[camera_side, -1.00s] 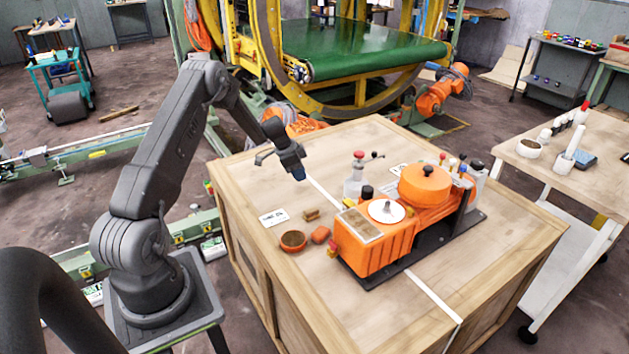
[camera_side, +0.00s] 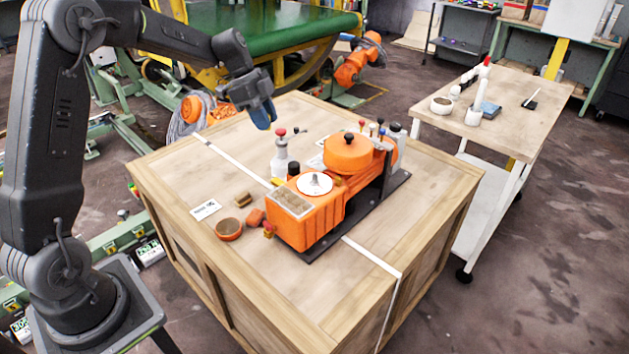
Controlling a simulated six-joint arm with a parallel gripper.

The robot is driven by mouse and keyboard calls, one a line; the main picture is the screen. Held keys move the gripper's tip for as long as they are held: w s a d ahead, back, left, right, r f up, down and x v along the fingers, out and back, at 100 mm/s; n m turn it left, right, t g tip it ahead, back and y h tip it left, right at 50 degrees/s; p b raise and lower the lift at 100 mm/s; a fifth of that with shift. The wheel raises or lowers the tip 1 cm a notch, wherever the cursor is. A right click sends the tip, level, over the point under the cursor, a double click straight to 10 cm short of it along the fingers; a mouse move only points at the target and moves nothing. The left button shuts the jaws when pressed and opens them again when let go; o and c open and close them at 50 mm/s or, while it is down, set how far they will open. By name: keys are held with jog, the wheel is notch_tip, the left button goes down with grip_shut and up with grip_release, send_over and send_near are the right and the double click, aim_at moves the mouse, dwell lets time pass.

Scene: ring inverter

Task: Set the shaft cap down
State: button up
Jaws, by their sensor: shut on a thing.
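My gripper (camera_side: 262,113) hangs above the back part of the wooden crate top, pointing down. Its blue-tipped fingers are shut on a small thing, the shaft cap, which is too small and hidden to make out. The orange machine (camera_side: 293,227) stands on a dark base on the crate. A white disc (camera_side: 317,187) with a short metal shaft (camera_side: 315,178) sits on its top, to the right of and below my gripper in the picture. My gripper is apart from the machine.
A grey bottle with a red knob (camera_side: 281,160) stands close to my gripper, between it and the machine. The crate's back-left top (camera_side: 175,165) is clear.

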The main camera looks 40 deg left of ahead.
send_over(315, 174)
notch_tip(315, 174, down, 7)
jog(key=shift+r, duration=0.1)
jog(key=shift+f, duration=2)
jog(key=shift+a, duration=0.1)
jog(key=shift+f, duration=0.6)
jog(key=o, duration=0.9)
jog(key=shift+r, duration=0.1)
